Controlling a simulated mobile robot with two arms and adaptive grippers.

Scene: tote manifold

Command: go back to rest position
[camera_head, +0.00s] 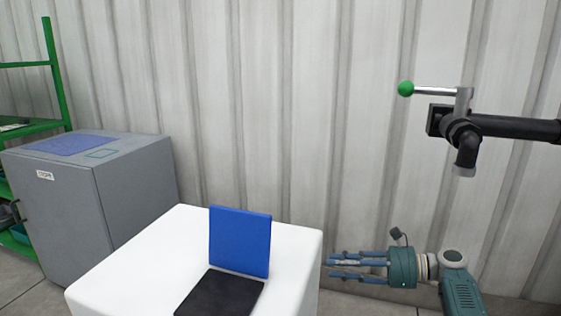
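My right gripper (333,265) comes in from the lower right, with its arm bent behind it. Its fingers point left and lie beside the right side of the white table. The fingers are spread apart, with a gap between them and nothing seen in it. My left gripper is not in view.
A white table (150,250) stands at front centre, with an upright blue panel (240,241) and a black pad (220,295) on it. A grey cabinet (110,210) and green shelf (57,75) stand left. A black pipe (510,127) with a green-knobbed lever (405,88) is upper right.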

